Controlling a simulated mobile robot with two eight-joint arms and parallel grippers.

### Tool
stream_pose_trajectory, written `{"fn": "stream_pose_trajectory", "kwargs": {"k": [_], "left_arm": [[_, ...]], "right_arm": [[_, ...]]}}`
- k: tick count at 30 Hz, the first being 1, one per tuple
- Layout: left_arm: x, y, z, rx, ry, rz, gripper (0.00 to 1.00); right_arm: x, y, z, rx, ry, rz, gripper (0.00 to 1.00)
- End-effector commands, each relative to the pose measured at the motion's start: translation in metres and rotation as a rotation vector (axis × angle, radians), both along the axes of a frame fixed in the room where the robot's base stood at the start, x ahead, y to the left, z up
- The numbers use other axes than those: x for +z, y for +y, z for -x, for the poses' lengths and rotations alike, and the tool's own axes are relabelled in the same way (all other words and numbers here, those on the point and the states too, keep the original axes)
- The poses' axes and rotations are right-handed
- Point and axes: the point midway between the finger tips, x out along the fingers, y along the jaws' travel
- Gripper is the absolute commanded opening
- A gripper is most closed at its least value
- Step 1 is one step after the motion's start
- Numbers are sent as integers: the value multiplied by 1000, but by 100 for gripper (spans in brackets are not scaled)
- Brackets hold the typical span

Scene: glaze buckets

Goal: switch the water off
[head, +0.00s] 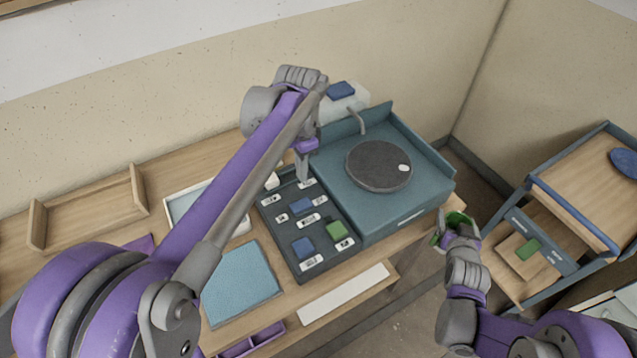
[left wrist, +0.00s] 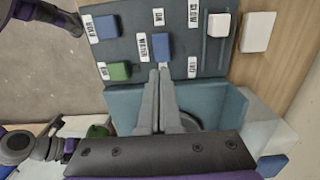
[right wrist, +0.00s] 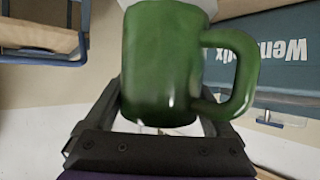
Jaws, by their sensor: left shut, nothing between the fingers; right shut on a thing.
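The dark control panel (head: 283,222) carries a blue button (head: 301,205) beside a label that reads like "WATER" in the left wrist view, where this button (left wrist: 162,46) also shows. Another blue button (head: 302,246) and a green button (head: 335,229) sit nearer the panel's front. My left gripper (head: 303,177) is shut and empty, pointing down over the panel's back part. In the left wrist view its tips (left wrist: 158,72) appear close to the water button; contact cannot be told. My right gripper (head: 452,232) is shut on a green mug (right wrist: 160,65), right of the table.
A teal basin (head: 400,215) with a grey wheel (head: 372,163) and a bent spout (head: 358,120) stands right of the panel. No water stream can be made out. A blue mat (head: 240,283) lies left of the panel. A shelved cart (head: 590,180) stands at the right.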

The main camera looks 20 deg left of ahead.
Motion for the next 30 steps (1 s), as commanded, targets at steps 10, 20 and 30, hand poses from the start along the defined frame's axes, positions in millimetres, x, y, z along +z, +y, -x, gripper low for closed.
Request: {"fn": "stream_pose_trajectory", "kwargs": {"k": [10, 20, 30], "left_arm": [[35, -1, -1, 0, 0, 0, 0], [34, 0, 0, 0, 1, 0, 0], [32, 8, 11, 1, 14, -10, 0]], "right_arm": [[3, 0, -1, 0, -3, 0, 11], [1, 0, 0, 0, -1, 0, 11], [-54, 0, 15, 0, 25, 0, 11]]}}
